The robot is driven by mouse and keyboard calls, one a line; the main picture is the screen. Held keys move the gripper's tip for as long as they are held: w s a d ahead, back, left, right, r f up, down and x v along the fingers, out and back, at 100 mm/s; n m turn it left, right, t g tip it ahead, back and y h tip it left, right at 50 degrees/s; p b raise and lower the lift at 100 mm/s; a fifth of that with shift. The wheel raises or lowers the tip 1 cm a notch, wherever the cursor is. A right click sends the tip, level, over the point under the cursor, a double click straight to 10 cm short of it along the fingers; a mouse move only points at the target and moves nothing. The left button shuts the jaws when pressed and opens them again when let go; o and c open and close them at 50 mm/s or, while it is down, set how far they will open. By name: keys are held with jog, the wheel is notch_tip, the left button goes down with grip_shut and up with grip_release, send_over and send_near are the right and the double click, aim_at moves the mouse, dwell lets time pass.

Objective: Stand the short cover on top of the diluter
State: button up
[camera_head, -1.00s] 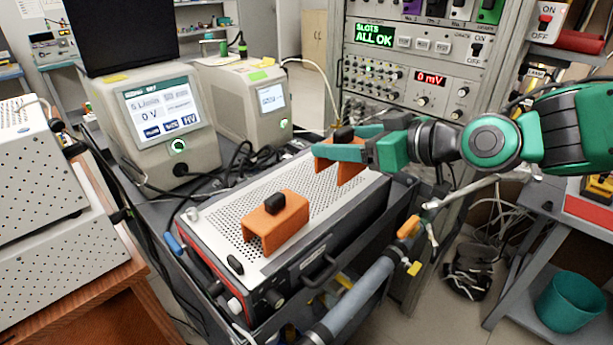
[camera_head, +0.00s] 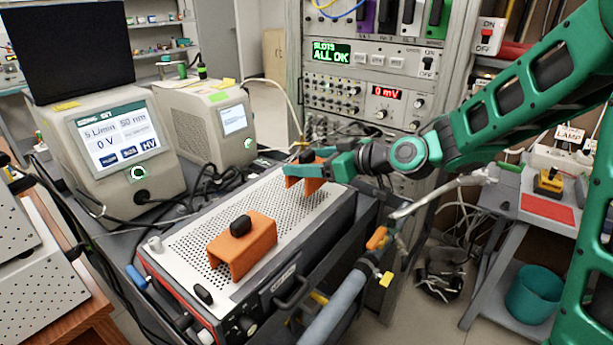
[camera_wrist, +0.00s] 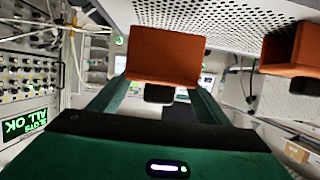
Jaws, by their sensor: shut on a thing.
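My gripper (camera_head: 320,163) is shut on the black knob (camera_wrist: 158,93) of an orange cover (camera_head: 309,184), which seems the shorter of two. In the wrist view this orange cover (camera_wrist: 165,55) hangs between my fingertips, its knob towards me. It is over the far end of a box with a perforated silver top (camera_head: 178,238); I cannot tell whether it touches. A second orange cover (camera_head: 243,248) with a black knob stands upright on the near part of that top; it also shows in the wrist view (camera_wrist: 295,50). No label shows which device is the diluter.
Two beige instruments with screens, a nearer one (camera_head: 112,170) and a farther one (camera_head: 205,130), stand left of the box, with black cables between. An electronics rack (camera_head: 385,75) stands behind my gripper. A grey pipe (camera_head: 340,300) runs along the box's right side.

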jog(key=shift+f, duration=1.9)
jog(key=shift+f, duration=0.1)
jog(key=o, duration=1.1)
jog(key=v, duration=1.2)
